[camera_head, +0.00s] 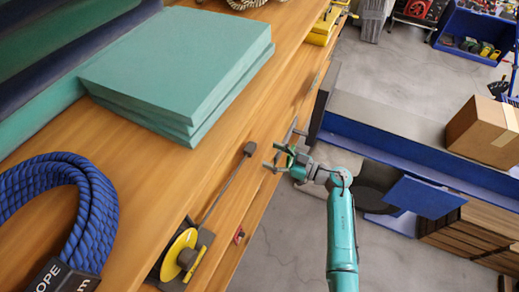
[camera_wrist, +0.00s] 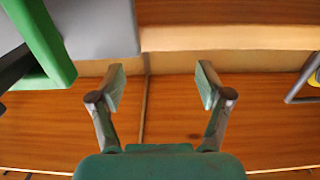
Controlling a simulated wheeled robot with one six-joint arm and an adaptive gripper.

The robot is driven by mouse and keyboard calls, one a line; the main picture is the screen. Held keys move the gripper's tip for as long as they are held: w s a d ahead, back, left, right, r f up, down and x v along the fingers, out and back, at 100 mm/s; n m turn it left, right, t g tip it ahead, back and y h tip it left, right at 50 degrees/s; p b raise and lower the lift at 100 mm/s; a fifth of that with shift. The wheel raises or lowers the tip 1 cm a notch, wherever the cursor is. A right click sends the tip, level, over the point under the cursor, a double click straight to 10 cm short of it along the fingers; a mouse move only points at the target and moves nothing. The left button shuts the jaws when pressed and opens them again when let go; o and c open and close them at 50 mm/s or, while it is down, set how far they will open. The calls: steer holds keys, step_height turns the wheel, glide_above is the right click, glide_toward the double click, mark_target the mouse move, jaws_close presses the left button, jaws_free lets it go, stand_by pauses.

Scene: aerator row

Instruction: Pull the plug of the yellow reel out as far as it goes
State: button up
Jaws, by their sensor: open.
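The yellow reel (camera_head: 180,254) sits on a dark base near the front edge of the wooden bench. A thin dark cord runs from it up and right to a small dark plug (camera_head: 250,148), lying close to the bench edge. My gripper (camera_head: 279,156) is just right of the plug, apart from it, at the bench's front. In the wrist view, my gripper (camera_wrist: 161,82) is open with nothing between its fingers, facing wood boards. I cannot clearly make out the plug in the wrist view.
A stack of green sheets (camera_head: 185,70) and a coiled blue rope (camera_head: 75,190) lie on the bench. A yellow object (camera_wrist: 314,72) is cut off at the wrist view's right edge. A cardboard box (camera_head: 487,130) stands at right.

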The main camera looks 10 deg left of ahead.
steer(key=shift+v, duration=1.85)
